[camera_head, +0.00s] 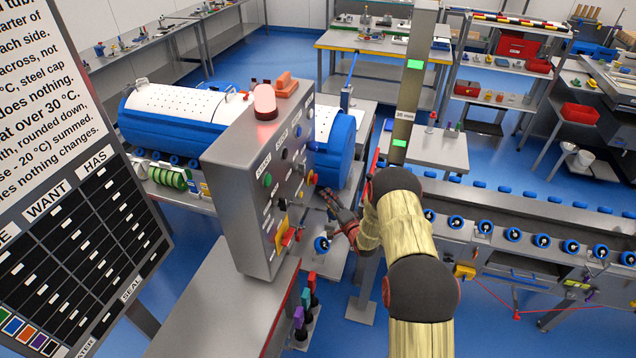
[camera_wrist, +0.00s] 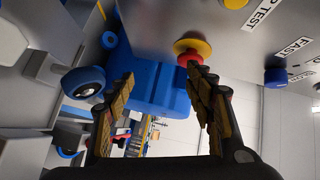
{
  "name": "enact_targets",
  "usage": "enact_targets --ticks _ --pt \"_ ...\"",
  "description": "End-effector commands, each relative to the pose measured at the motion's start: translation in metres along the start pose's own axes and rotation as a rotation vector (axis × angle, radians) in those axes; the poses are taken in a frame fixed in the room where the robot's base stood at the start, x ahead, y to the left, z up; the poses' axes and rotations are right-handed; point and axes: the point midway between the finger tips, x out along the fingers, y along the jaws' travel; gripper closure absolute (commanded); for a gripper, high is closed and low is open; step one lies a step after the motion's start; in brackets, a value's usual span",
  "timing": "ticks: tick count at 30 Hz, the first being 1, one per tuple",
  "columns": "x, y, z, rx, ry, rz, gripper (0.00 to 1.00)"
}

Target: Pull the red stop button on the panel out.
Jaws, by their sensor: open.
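The red stop button (camera_wrist: 188,59) shows in the wrist view as a red head on a round yellow collar (camera_wrist: 193,46), on the grey panel face. My gripper (camera_wrist: 162,88) is open, with nothing between its fingers. The right finger's tip is at the lower edge of the red head and partly covers it; I cannot tell whether they touch. The left finger stands well to the left. In the head view the panel (camera_head: 238,200) is a grey box with a lit red lamp on top, and my gripper (camera_head: 326,200) is beside its button face.
A blue knob (camera_wrist: 277,76) and a yellow button (camera_wrist: 235,3) are on the same face near the stop button. A blue-ended white tub (camera_head: 165,104) stands behind the panel. A roller conveyor (camera_head: 540,222) runs along the right. A sign board (camera_head: 90,230) is at left.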

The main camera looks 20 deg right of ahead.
Motion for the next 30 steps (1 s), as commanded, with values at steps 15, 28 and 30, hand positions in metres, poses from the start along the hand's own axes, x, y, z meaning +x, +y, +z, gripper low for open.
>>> enact_targets --ticks 15,28,30 --pt "0.028 -0.044 0.0 0.214 -0.013 -0.148 0.47" --pt "0.072 -0.05 0.0 0.214 -0.012 -0.146 0.47" --pt "0.073 -0.05 0.0 0.214 -0.012 -0.146 0.47"
